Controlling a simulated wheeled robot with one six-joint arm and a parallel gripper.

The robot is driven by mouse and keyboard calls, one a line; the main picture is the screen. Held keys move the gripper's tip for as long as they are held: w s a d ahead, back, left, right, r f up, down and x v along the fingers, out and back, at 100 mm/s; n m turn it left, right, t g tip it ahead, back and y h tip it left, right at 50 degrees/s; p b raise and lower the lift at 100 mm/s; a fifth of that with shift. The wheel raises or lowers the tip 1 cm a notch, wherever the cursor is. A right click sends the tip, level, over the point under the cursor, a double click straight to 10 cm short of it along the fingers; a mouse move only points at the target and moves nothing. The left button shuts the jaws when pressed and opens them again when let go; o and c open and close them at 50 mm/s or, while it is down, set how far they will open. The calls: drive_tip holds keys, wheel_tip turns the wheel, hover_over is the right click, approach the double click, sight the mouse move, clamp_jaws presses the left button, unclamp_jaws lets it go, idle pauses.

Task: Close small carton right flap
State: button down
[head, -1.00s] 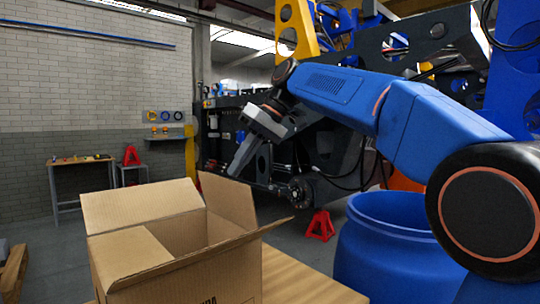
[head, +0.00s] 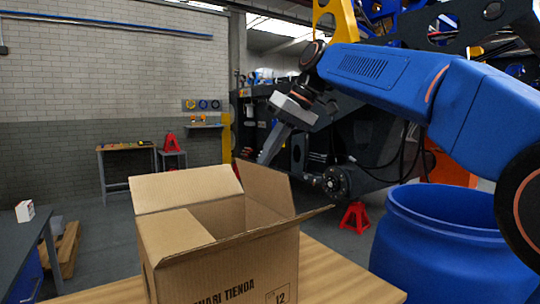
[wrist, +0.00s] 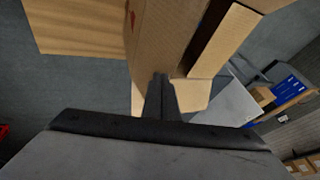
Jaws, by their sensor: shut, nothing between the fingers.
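The small carton (head: 235,275) stands open on a wooden tabletop in the head view. Its back flap (head: 185,188) is raised and tilts outward. A flap on the right side (head: 268,188) stands nearly upright. The front flap (head: 262,231) sticks outward, and the left flap (head: 172,234) lies low and slopes. My gripper (head: 266,160) points down behind the right upright flap, apart from it as far as I can tell. In the wrist view the dark fingers (wrist: 161,80) are together and empty, beside the carton's cardboard (wrist: 160,30).
A blue barrel (head: 450,225) stands right of the wooden tabletop (head: 335,275). The harvester chassis (head: 380,150) is behind my arm. A red stand (head: 355,216) is on the floor. A grey table (head: 30,240) is at the left. Open floor lies behind the carton.

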sight(248, 162)
drive_tip(key=s+a+t+h, duration=0.1)
drive_tip(key=a, duration=0.1)
drive_tip(key=s+a+f+t+h, duration=0.1)
drive_tip(key=s+a+h, duration=0.1)
drive_tip(key=shift+s+a+f+n+h, duration=0.1)
drive_tip(key=shift+s+a+n+h, duration=0.05)
drive_tip(key=shift+a+n+h, duration=0.2)
drive_tip(key=s+a+f+n+t+h, duration=0.1)
drive_tip(key=s+a+f+t+h, duration=0.1)
drive_tip(key=f, duration=0.3)
drive_tip(key=s+a+f+n+t+h, duration=0.1)
drive_tip(key=s+a+f+t+h, duration=0.1)
drive_tip(key=a+f+t+h, duration=0.2)
drive_tip(key=shift+s+f+h, duration=0.25)
drive_tip(key=shift+f+h, duration=0.2)
drive_tip(key=shift+f, duration=0.05)
drive_tip(key=shift+a, duration=0.1)
idle(0.3)
drive_tip(key=shift+f, duration=0.1)
